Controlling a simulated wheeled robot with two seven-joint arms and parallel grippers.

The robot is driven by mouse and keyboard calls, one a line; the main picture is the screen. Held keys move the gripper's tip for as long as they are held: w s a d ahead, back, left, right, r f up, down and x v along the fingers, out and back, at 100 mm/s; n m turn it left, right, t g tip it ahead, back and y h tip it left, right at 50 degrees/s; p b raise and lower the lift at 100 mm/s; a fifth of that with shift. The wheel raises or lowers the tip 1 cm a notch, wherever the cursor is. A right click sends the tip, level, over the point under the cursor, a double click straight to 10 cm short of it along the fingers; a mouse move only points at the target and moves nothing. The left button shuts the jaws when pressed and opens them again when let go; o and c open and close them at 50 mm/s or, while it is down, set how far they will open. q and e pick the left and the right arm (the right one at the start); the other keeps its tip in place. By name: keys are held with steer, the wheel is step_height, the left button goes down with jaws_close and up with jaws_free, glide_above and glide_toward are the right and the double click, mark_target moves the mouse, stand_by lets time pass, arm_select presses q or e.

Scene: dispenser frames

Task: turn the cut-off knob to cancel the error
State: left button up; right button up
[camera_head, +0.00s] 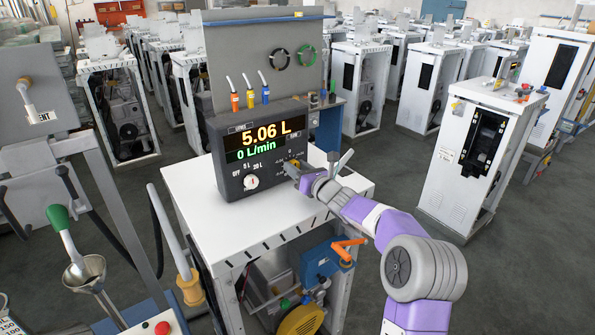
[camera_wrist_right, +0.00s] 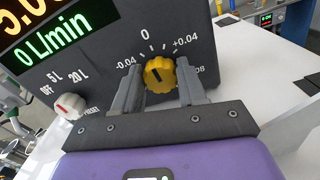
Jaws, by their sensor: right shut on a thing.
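A dark grey display panel (camera_head: 218,184) stands on the white cabinet and reads 5.06 L and 0 L/min. My right gripper (camera_wrist_right: 160,82) is shut on the yellow knob, one finger on each side. My left gripper is not in view.
The white cabinet top (camera_head: 200,205) is clear in front of the panel. Three small nozzles (camera_head: 250,98) in orange, yellow and blue stand above the display. A white cabinet (camera_head: 465,165) stands at the right, and a green-handled nozzle (camera_head: 58,218) at the left.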

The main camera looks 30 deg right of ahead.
steer(key=n+b, duration=0.2)
steer(key=b, duration=0.1)
steer(key=n+b, duration=0.5)
steer(key=b, duration=0.1)
steer(key=shift+a+f+n, duration=0.1)
steer(key=shift+f+n, duration=0.15)
steer(key=shift+n, duration=0.05)
steer(key=n+b, duration=0.7)
steer(key=n, duration=0.2)
steer(key=shift+a, duration=0.1)
steer(key=shift+r, duration=0.1)
steer(key=o, duration=1.1)
steer(key=shift+c, duration=0.2)
steer(key=shift+s, duration=0.15)
steer(key=shift+s+b, duration=0.35)
steer(key=s, duration=0.2)
steer(key=s+b, duration=0.1)
steer(key=s, duration=0.3)
steer(key=shift+s+d+b, duration=0.3)
steer(key=shift+b, duration=0.1)
